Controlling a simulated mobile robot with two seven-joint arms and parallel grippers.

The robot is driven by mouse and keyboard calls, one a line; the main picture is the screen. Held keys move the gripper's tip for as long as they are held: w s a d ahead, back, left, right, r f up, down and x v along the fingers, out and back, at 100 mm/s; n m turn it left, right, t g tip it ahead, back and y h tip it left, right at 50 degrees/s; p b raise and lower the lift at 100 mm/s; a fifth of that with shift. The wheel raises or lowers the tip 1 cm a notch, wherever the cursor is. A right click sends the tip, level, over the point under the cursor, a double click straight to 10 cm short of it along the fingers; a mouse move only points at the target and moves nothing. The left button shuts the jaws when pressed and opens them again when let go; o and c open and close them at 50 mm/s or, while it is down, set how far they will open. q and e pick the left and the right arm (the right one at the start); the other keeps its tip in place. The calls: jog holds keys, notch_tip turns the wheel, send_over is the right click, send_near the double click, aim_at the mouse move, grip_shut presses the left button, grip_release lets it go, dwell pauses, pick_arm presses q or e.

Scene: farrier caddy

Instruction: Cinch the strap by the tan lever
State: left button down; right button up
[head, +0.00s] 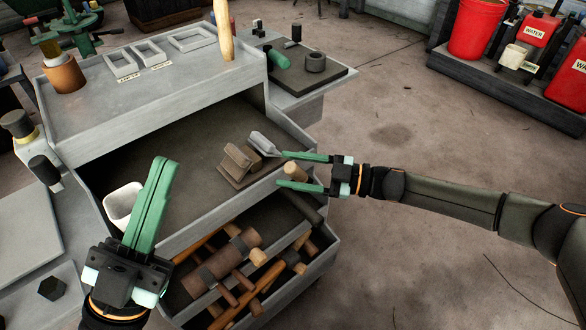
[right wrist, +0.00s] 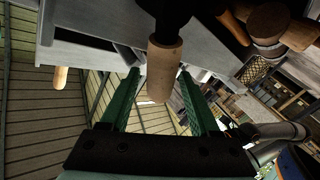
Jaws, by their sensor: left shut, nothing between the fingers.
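The tan lever (head: 294,170) is a short rounded handle at the right edge of the caddy's middle shelf. In the right wrist view the tan lever (right wrist: 163,72) stands between the two fingers, with a gap visible on either side. My right gripper (head: 306,172) is open around the lever's end; its green fingers also show in the right wrist view (right wrist: 160,100). My left gripper (head: 163,165) is shut and empty, above the left part of the shelf. I cannot clearly make out the strap.
The caddy's shelf (head: 190,150) holds a brown block (head: 238,162) and a grey-headed tool (head: 263,143) near the lever. A white cup (head: 122,203) is beside my left gripper. A lower tray holds several wooden-handled tools (head: 240,285). Open floor (head: 400,260) lies right of the caddy.

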grip_shut()
dwell(1.2)
